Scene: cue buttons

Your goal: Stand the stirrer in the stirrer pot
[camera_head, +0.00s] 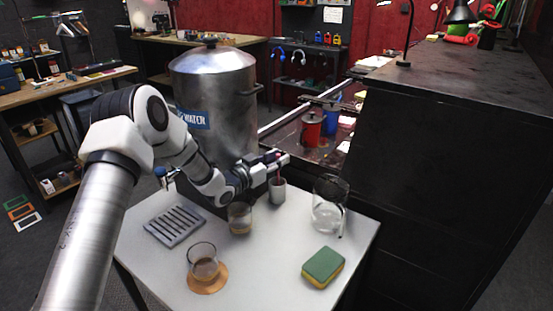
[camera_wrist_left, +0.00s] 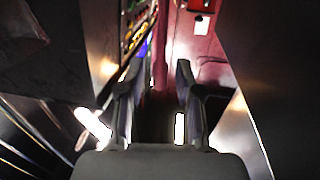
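The stirrer pot (camera_head: 277,191) is a small grey cup standing on the white table, towards its back. A thin dark red stick, seemingly the stirrer (camera_head: 279,176), shows just above the pot's mouth, upright; its lower end is hidden, and I cannot tell how deep it sits. My left gripper (camera_head: 279,161) is level, right above the pot at the stick's upper part. In the left wrist view the two fingers (camera_wrist_left: 157,82) stand apart, with no clear object clamped between them. My right gripper is not in view.
A big metal water urn (camera_head: 215,85) stands behind my left arm. The front middle is clear.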

